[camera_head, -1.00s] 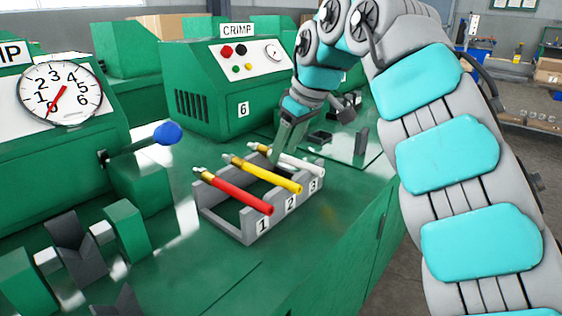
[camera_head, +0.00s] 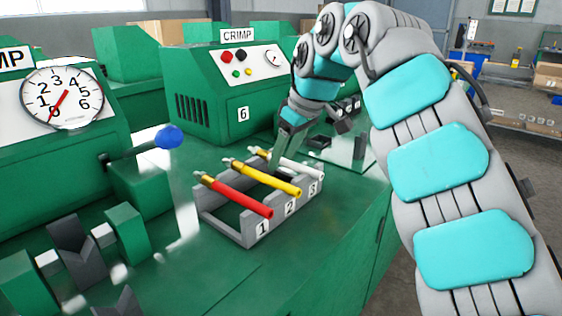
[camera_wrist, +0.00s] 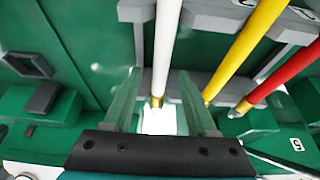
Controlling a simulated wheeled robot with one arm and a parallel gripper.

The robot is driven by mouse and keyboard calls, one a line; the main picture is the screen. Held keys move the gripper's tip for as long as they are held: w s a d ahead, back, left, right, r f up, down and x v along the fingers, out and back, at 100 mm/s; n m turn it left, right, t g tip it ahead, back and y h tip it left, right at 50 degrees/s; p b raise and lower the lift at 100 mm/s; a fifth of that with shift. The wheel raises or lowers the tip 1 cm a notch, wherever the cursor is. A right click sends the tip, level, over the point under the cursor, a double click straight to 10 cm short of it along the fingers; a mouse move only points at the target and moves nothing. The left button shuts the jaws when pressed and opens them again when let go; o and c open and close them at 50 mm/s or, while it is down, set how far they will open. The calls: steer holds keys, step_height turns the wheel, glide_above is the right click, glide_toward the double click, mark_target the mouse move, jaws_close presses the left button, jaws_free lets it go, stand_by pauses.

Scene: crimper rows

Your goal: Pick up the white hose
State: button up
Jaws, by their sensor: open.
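The white hose (camera_head: 302,168) lies in slot 3 of the grey rack (camera_head: 247,234), at the rack's far right side. In the wrist view the white hose (camera_wrist: 167,40) runs down between the two fingers, with its brass end fitting near the finger bases. My gripper (camera_wrist: 161,76) is open, with one finger on each side of the hose; I cannot tell whether either touches it.
The yellow hose (camera_head: 265,177) in slot 2 lies close beside my gripper, and the red hose (camera_head: 238,197) is in slot 1. A green crimp machine (camera_head: 205,105) stands behind the rack. A blue-knobbed lever (camera_head: 169,137) juts out at left.

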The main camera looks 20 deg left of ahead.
jaws_close()
stand_by(0.5)
